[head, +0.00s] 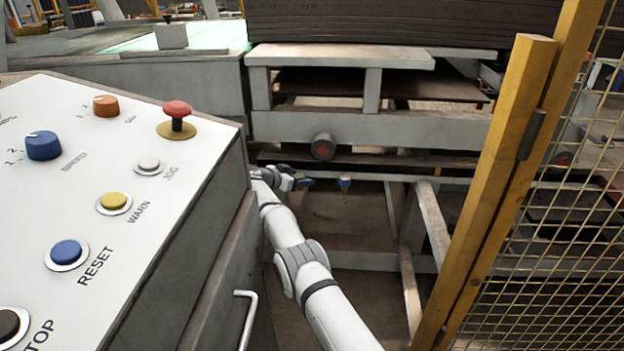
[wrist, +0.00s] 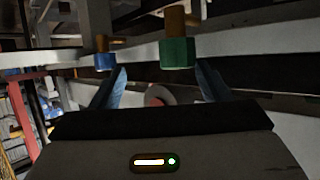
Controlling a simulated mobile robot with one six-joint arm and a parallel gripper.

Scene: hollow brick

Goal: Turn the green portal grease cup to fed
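The green grease cup (wrist: 178,52) hangs from a brass-coloured stem under a beam in the wrist view, just beyond my gripper. My gripper (wrist: 160,75) is open, with one blue finger on each side and nothing between them. The cup appears ahead of the fingers and nearer the right one; I cannot tell the exact gap. In the head view the end of my arm is small beside the console, and I cannot make out the green cup there. Any fed mark on the cup is not readable.
A blue cup (wrist: 105,61) hangs left of the green one, near the left finger. The slanted control console (head: 110,200) stands left of my arm. A yellow post with mesh fence (head: 500,190) stands at right. A grey steel frame (head: 400,130) lies behind.

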